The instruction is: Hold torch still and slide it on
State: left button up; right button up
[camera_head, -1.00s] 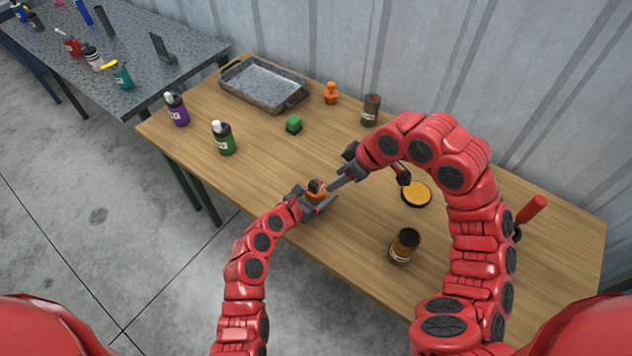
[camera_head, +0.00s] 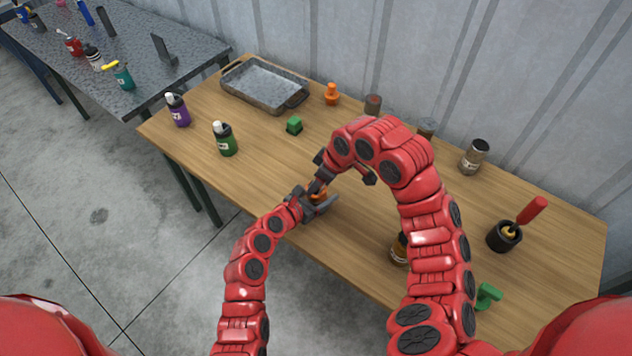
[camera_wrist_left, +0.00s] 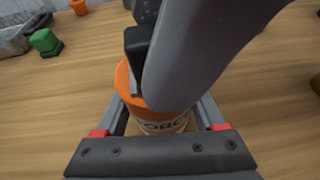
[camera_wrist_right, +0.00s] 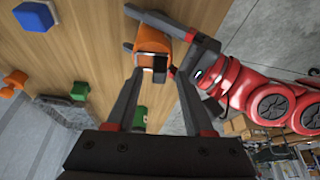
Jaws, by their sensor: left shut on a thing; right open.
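The orange torch (camera_head: 318,194) is above the front part of the wooden table, in my left gripper. Its pale label with dark lettering shows in the left wrist view (camera_wrist_left: 160,125). My left gripper (camera_head: 320,203) is shut on its body. My right gripper (camera_head: 318,180) is open at the torch's upper end. In the right wrist view, the torch (camera_wrist_right: 155,42) shows beyond the open fingers (camera_wrist_right: 158,74), with a dark part facing them. I cannot tell whether they touch it. In the left wrist view, a grey right finger hides part of the torch's top.
A metal tray (camera_head: 228,90), orange object (camera_head: 331,95) and green block (camera_head: 294,126) stand farther back. A green bottle (camera_head: 225,140) and purple bottle (camera_head: 178,111) are left. A brown jar (camera_head: 398,252) is partly behind my right arm. A black cup (camera_head: 503,238) stands right.

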jog(key=shift+w+a+f, duration=0.15)
jog(key=shift+f, duration=0.4)
grip_shut()
dwell(1.1)
